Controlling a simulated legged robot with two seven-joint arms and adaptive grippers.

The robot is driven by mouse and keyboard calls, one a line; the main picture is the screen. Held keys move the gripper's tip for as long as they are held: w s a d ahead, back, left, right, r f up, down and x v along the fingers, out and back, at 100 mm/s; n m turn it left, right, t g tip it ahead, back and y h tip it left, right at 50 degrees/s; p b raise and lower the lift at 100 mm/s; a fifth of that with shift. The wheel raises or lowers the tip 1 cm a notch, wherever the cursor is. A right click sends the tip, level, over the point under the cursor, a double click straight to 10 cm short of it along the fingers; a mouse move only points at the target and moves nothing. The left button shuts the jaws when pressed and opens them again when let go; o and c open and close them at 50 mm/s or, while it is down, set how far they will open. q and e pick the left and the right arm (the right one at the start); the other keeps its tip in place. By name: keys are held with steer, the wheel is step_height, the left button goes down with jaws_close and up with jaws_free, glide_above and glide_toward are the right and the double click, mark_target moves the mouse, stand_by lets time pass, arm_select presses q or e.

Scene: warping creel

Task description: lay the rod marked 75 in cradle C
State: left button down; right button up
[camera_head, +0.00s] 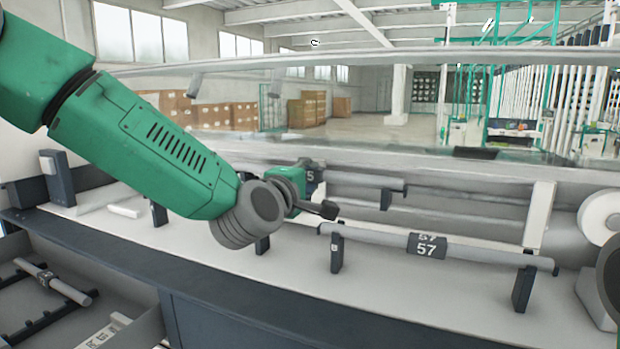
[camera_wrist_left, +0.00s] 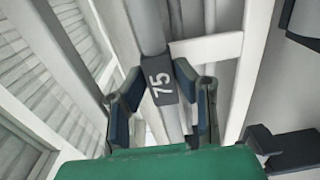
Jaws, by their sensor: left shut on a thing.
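My left gripper (camera_head: 308,195) is above the bench, left of the middle of the head view. It is shut on the rod marked 75 (camera_wrist_left: 161,87), whose dark label sits between the fingers in the left wrist view. In the head view only the last digit of that label (camera_head: 311,176) shows behind the gripper, and most of the rod is hidden. Several dark cradle posts stand on the bench. One post is lettered B (camera_head: 337,254). Another post (camera_head: 262,244) stands below my gripper; I cannot read a C on any post. My right gripper is not in view.
A grey rod marked 57 (camera_head: 470,251) lies across the B post and a dark post (camera_head: 522,290) to its right. Another rod (camera_head: 72,291) lies in a lower tray at the left. A white spool (camera_head: 600,217) is at the right edge.

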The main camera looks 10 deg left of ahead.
arm_select(q)
steer(key=shift+f+b, duration=0.25)
steer(key=shift+b, duration=0.05)
stand_by(0.4)
steer(key=c, duration=1.2)
jaws_free()
steer(key=shift+s, duration=0.1)
steer(key=s, duration=0.4)
steer(key=s+a+b, duration=0.1)
steer(key=s, duration=0.3)
steer(key=s+a+b, duration=0.1)
steer(key=s, duration=0.2)
steer(key=shift+s+a, duration=0.15)
steer(key=shift+s, duration=0.25)
